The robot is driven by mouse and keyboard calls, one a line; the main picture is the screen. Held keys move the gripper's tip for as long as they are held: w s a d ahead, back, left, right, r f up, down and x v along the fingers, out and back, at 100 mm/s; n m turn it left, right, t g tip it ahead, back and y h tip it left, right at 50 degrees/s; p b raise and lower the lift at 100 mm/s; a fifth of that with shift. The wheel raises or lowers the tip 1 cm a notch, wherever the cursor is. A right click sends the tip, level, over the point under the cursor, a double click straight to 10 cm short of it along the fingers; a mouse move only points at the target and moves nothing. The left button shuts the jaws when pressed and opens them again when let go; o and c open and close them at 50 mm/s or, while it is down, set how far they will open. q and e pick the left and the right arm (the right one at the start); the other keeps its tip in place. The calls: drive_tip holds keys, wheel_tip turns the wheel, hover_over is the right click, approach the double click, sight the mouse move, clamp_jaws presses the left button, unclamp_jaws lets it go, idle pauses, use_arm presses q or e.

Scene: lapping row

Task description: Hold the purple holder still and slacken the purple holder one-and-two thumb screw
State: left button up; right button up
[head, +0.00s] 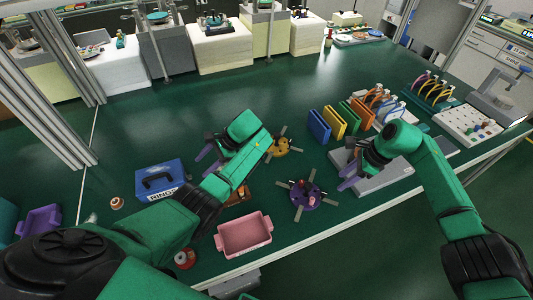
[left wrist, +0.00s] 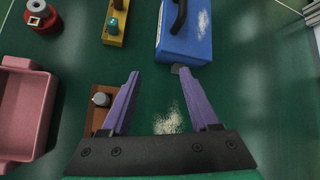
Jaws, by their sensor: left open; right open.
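The purple holder (head: 306,196) is a round purple piece with grey arms sticking out, lying on the green table right of the pink tray. Its thumb screws are too small to tell apart. My left gripper (head: 206,158) is open and empty, left of the purple holder and well apart from it. In the left wrist view its open purple fingers (left wrist: 158,100) have only table between them. My right gripper (head: 347,178) is open and empty, to the right of the purple holder, over a grey plate (head: 382,180).
A yellow holder (head: 280,147) lies behind the purple one. A blue box (head: 150,182), the pink tray (head: 245,236) and a brown block (left wrist: 103,97) are near my left arm. Coloured upright plates (head: 334,122) stand behind my right gripper. The table's back middle is clear.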

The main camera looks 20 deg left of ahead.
use_arm(q)
drive_tip(key=w+d+r+n+t+h, duration=0.1)
drive_tip(key=w+d+n+t+h, duration=0.35)
drive_tip(key=d, duration=0.75)
wheel_tip(320, 180, up, 5)
drive_tip(key=n+h, duration=0.1)
drive_tip(key=h, duration=0.2)
hover_over(292, 181)
wheel_tip(292, 181, down, 15)
drive_tip(key=shift+s+r, duration=0.1)
drive_tip(key=shift+r, duration=0.1)
clamp_jaws()
